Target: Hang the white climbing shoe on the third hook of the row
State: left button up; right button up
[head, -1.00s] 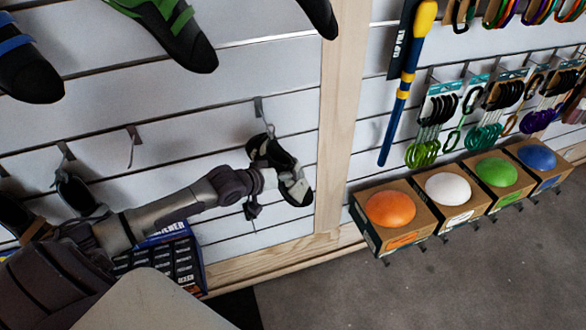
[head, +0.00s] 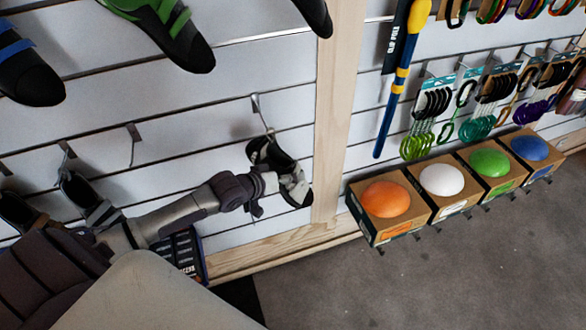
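The white climbing shoe (head: 293,187), pale with black parts, is against the slatted wall just left of the wooden post. It is directly below a metal hook (head: 262,112); I cannot tell whether its loop is on that hook. My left gripper (head: 262,187) is at the shoe's left side, with dark finger parts close to it. I cannot tell whether the fingers are closed on it. Further left, one hook (head: 133,145) in the row is empty. Another hook (head: 66,152) carries a dark shoe (head: 88,200). My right gripper is not in view.
A dark shoe (head: 18,212) is at the far left. A printed box (head: 185,252) sits below my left arm. The wooden post (head: 335,120) stands right of the white shoe. Boxes with coloured balls, such as the orange one (head: 386,199), line the right wall. Larger shoes are above.

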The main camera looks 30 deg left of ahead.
pick_arm(q)
jog(key=shift+s+d+r, duration=0.1)
jog(key=shift+s+d, duration=0.05)
jog(key=shift+d, duration=0.1)
jog(key=s+d+p, duration=0.2)
jog(key=d+p, duration=0.1)
jog(key=s+d+r+p, duration=0.1)
jog(key=s+d+p, duration=0.2)
jog(key=p, duration=0.1)
jog(key=shift+r, duration=0.1)
jog(key=shift+s+d+p, duration=0.3)
jog(key=shift+s+d, duration=0.1)
jog(key=shift+s, duration=0.05)
dwell(0.3)
